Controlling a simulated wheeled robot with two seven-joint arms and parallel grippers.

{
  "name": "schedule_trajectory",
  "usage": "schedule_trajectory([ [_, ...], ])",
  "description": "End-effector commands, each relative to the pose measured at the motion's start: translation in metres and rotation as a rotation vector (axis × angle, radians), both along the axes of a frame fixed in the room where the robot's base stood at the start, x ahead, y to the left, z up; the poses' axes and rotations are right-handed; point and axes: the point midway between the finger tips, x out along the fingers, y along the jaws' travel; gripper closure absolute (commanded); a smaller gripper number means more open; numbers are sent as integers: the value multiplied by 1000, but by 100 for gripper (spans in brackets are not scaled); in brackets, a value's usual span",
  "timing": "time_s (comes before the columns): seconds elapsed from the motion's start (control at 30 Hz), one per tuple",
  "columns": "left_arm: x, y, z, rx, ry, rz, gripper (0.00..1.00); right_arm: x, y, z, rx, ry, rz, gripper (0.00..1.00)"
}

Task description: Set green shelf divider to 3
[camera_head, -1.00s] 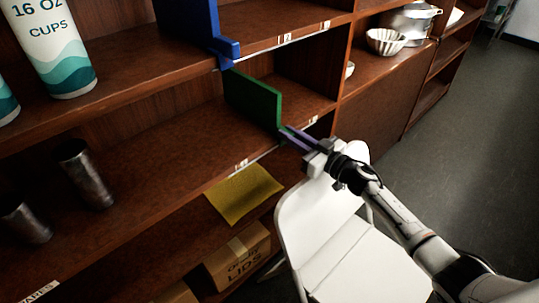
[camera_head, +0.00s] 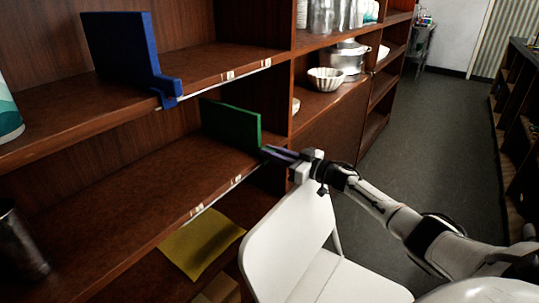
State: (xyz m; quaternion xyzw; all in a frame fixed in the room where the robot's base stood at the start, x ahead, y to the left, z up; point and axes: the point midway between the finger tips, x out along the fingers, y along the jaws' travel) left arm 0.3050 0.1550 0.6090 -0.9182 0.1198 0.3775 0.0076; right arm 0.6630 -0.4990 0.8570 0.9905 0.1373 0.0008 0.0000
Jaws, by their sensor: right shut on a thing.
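The green shelf divider (camera_head: 231,124) stands upright on the middle shelf (camera_head: 120,209), near its right end. The white label strip (camera_head: 215,200) with small number tags runs along that shelf's front edge; the numbers are too small to read. My right gripper (camera_head: 270,152) comes from the right and is shut on the divider's front lower corner. The fingers hide that part of the divider and the strip under it. My left gripper is not in view.
A blue divider (camera_head: 127,52) stands on the shelf above. A white folding chair (camera_head: 288,249) stands close in front of the shelves, under my right arm. A yellow sheet (camera_head: 201,242) lies below. A metal cup (camera_head: 17,244) stands at left. Open floor lies right.

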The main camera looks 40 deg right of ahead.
Motion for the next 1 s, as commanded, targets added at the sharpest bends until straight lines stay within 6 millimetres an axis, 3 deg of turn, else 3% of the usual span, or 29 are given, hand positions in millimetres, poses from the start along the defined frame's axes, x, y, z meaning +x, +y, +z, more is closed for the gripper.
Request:
schedule_trajectory([
  [0.07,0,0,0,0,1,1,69,1,-8,4,-3,-2,-18,100],
  [0.1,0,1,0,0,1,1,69,1,-8,4,-3,-2,-19,81],
  [0.2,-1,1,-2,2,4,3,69,1,-8,4,-3,-2,-17,67],
  [0.57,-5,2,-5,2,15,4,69,-3,-5,1,-2,0,-10,67],
  [1.0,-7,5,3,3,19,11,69,-68,-23,1,-3,4,-11,67],
])
